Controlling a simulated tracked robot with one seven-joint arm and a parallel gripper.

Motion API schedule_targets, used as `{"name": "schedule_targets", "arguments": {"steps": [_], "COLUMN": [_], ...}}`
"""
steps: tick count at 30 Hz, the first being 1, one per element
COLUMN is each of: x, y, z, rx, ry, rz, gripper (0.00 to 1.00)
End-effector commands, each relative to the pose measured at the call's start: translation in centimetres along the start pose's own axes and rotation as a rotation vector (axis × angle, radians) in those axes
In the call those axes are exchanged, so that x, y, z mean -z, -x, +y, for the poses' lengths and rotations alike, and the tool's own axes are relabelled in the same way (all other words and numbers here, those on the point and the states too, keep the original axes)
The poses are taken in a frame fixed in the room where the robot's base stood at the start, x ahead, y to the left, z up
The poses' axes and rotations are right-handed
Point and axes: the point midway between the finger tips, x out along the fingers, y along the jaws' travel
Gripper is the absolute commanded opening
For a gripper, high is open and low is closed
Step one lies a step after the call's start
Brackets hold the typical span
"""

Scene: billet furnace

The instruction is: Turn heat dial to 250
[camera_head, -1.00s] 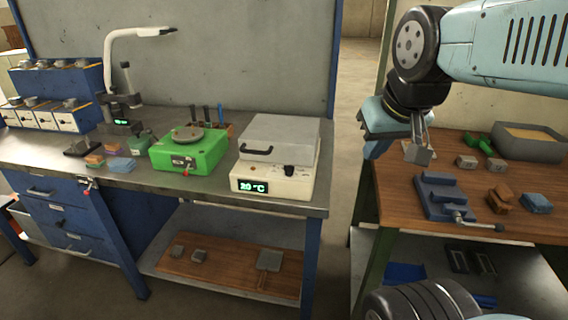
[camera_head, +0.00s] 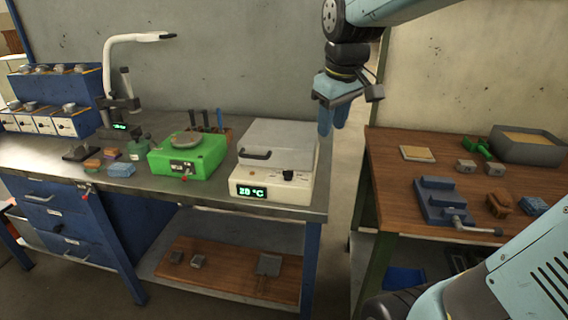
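The heater (camera_head: 272,190) is a cream-white box with a grey lid (camera_head: 281,140) and a black lid handle, at the right end of the grey bench. Its green display (camera_head: 252,191) reads 20 °C. A small black heat dial (camera_head: 288,175) sits on its front, right of the display. My gripper (camera_head: 333,133) hangs in the air with its blue fingers pointing down, above and right of the dial, near the heater's right edge in the picture. It touches nothing that I can see. The finger gap is too small in view to judge.
A green device (camera_head: 188,157) stands left of the heater, with tools in a holder behind it. The wooden table (camera_head: 390,170) at right holds a blue vise (camera_head: 442,200), blocks and a grey bin (camera_head: 527,147). A gap separates the two tables.

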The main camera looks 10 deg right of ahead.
Motion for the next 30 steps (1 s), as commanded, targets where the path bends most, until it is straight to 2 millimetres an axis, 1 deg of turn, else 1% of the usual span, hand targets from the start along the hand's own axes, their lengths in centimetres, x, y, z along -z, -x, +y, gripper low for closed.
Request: {"name": "schedule_targets", "arguments": {"steps": [1,6,12,15,18,22,26,30], "x": [1.3,5.1,9.4,11.1,12.4,13.3,13.4,13.1], "y": [-0.6,-2.5,-5.4,-6.8,-8.0,-8.8,-9.3,-10.7], "z": [0.1,0.3,0.3,0.2,0.0,-0.1,-0.2,-0.3], "rx": [0.012,0.053,0.112,0.141,0.164,0.181,0.187,0.188], "ry": [0.043,0.194,0.367,0.442,0.498,0.54,0.553,0.552], "rz": [-0.022,-0.08,-0.14,-0.162,-0.179,-0.189,-0.192,-0.194], "gripper": [0.36,0.36,0.36,0.36,0.36,0.36,0.36,0.36]}}
